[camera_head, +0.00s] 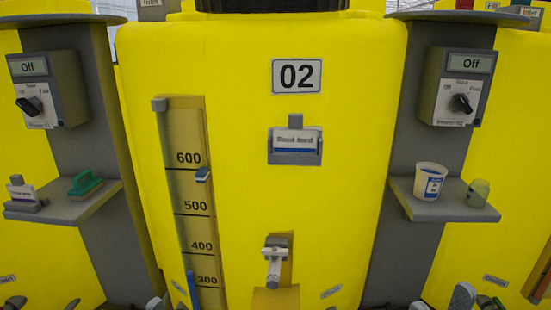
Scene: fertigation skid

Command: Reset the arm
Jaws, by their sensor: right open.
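My right gripper (442,300) shows only at the bottom edge, right of the middle, as grey fingertips standing apart. It is open, and I see nothing between the fingertips. The rest of that arm is below the picture. Small grey tips at the bottom left (156,303) may belong to my left gripper. Too little of them shows to tell its state. Both arms are otherwise hidden.
A yellow tank marked 02 (297,76) fills the middle, with a level scale (190,200) and a grey valve handle (274,262). The right shelf (448,207) holds a white cup (430,180) and a translucent cup (478,192). Both switch boxes read Off.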

